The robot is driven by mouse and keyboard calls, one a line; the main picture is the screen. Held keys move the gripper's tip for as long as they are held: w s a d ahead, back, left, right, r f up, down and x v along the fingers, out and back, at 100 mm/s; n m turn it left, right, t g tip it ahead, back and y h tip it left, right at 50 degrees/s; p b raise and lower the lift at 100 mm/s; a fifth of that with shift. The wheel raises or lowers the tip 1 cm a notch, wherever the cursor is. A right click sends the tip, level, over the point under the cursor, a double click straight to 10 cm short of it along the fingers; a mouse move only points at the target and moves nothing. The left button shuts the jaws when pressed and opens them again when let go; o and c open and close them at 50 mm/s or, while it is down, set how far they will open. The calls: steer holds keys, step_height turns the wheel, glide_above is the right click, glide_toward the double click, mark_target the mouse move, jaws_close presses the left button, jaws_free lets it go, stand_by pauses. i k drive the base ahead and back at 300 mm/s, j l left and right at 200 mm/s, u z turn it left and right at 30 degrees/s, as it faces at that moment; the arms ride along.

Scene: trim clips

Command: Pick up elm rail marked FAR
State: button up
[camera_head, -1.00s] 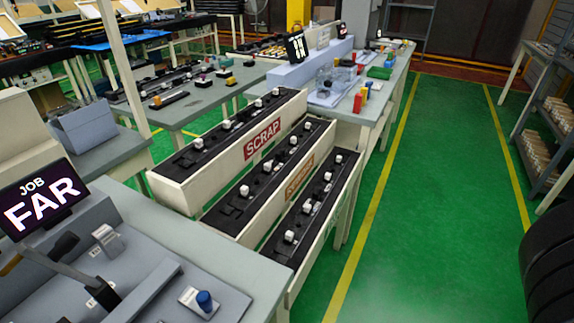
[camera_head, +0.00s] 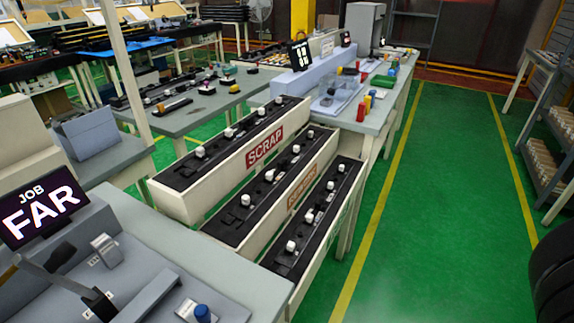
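A dark sign reading JOB FAR (camera_head: 42,205) stands on the near left bench in the head view. No rail that I can make out carries a FAR mark. Black strips with white blocks lie in three long cream troughs: one with a red SCRAP label (camera_head: 264,147), one with an orange label (camera_head: 301,188) too blurred to read surely, and a front trough (camera_head: 314,222) whose label does not show. I cannot tell whether any strip is an elm rail. My gripper is not in view.
The near grey bench (camera_head: 225,265) holds a fixture with a lever (camera_head: 65,285) and a blue-capped part (camera_head: 203,313). A farther bench carries a clear bin (camera_head: 335,97) and coloured bottles (camera_head: 367,103). The green aisle (camera_head: 435,210) on the right is free; dark tyre-like shapes (camera_head: 558,265) edge it.

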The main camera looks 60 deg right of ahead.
mark_target(249, 203)
steer(key=l+z, duration=0.2)
steer(key=l, duration=0.3)
steer(key=l+z, duration=0.2)
steer(key=l, duration=0.3)
steer(key=i+l+z, duration=0.2)
steer(key=l, duration=0.3)
steer(key=l+z, duration=0.2)
steer(key=l, duration=0.35)
steer(key=i+l+z, duration=0.25)
steer(key=i, duration=0.35)
